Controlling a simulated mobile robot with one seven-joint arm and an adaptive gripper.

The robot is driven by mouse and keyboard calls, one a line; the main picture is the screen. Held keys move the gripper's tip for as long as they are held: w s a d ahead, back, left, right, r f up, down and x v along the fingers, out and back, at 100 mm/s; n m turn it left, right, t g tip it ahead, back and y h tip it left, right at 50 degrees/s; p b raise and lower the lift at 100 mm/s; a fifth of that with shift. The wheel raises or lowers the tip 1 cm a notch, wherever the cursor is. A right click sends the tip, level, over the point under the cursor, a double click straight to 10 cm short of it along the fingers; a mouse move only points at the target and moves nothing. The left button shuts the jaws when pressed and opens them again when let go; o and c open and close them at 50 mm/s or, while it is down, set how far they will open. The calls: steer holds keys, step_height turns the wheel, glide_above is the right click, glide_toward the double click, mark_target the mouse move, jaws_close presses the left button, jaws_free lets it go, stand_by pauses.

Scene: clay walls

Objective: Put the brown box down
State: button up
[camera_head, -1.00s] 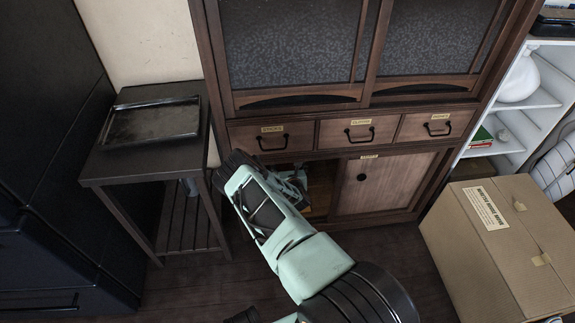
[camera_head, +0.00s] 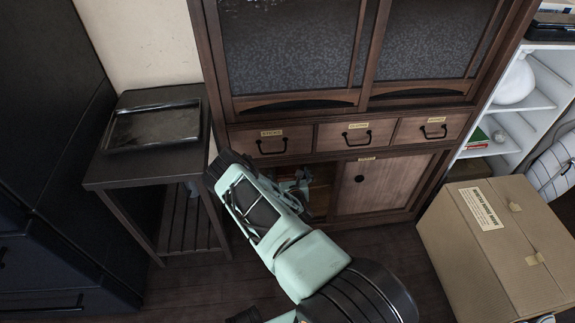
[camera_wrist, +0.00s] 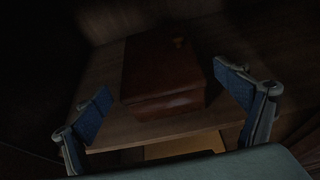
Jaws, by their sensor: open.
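In the wrist view a brown box (camera_wrist: 165,75), dark reddish and lidded, sits on a wooden shelf board (camera_wrist: 100,75) in dim light. My gripper (camera_wrist: 172,100) is open, with one blue-padded finger on each side of the view and the box between and beyond them. A gap shows between each pad and the box. In the head view my gripper (camera_head: 300,185) is at the open lower compartment of the wooden cabinet (camera_head: 320,205), mostly behind my arm. The brown box is hidden there.
A sliding door (camera_head: 385,183) closes the right part of the lower cabinet. A small dark table (camera_head: 150,165) with a metal tray (camera_head: 152,125) stands at left. A large cardboard box (camera_head: 500,250) stands at right, beside white shelves (camera_head: 520,120).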

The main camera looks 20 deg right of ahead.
steer(key=p+v, duration=0.1)
steer(key=v, duration=0.4)
steer(key=shift+s+r, duration=0.15)
steer(key=shift+s, duration=0.2)
